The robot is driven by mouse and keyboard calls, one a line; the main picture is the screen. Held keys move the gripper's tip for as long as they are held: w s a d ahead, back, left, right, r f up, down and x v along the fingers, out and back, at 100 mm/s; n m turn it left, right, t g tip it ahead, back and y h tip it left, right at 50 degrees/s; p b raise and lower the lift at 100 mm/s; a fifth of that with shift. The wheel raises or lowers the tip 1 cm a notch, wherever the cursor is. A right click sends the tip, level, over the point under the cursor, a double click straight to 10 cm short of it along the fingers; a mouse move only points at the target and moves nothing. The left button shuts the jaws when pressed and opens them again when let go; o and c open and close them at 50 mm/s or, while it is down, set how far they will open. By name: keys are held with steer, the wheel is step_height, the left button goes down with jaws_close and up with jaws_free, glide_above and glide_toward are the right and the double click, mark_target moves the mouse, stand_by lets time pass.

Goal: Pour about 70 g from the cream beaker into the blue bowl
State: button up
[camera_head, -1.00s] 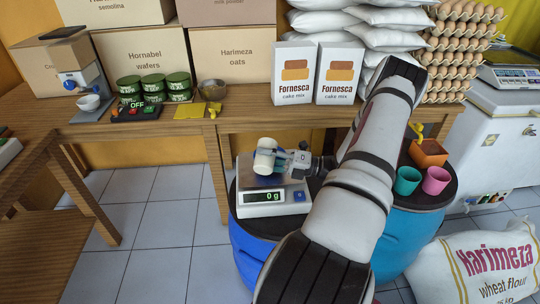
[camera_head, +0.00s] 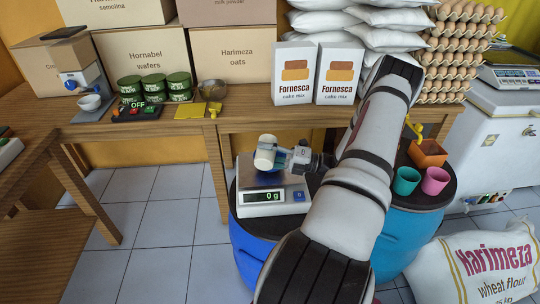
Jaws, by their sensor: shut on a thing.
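The cream beaker (camera_head: 265,157) is held above the scale, its long side tilted slightly from upright. My gripper (camera_head: 281,160) comes from the right and is shut on it. The blue bowl (camera_head: 266,180) sits on the scale below the beaker; only a dark blue part of it shows, the rest hidden by the beaker and gripper. The scale (camera_head: 296,204) stands on a blue drum, and its display (camera_head: 263,196) reads 0 g. The beaker's contents are not visible.
A teal cup (camera_head: 406,180), a pink cup (camera_head: 435,181) and an orange container (camera_head: 428,154) stand on the drum to the right of my arm. The wooden bench (camera_head: 160,127) behind holds cake mix boxes (camera_head: 337,73), green tins and a metal bowl (camera_head: 211,89).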

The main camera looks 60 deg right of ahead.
steer(key=shift+w+d+r+m, duration=0.1)
steer(key=shift+d+r+m, duration=0.1)
steer(key=shift+m, duration=0.1)
steer(key=shift+d+f+m, duration=0.15)
steer(key=shift+f+m, duration=0.25)
steer(key=shift+m, duration=0.6)
stand_by(0.4)
steer(key=shift+w+d+r+m+h+p, duration=0.1)
steer(key=shift+d+r+m+h+p, duration=0.1)
steer(key=shift+m+p, duration=0.25)
steer(key=shift+w+d+r+m+h+p, duration=0.1)
steer(key=shift+r+m+p, duration=0.15)
steer(key=shift+m, duration=0.3)
stand_by(1.4)
steer(key=shift+w+d+f+m+t, duration=0.15)
steer(key=shift+f+m+t, duration=0.2)
steer(key=shift+m, duration=0.35)
stand_by(1.9)
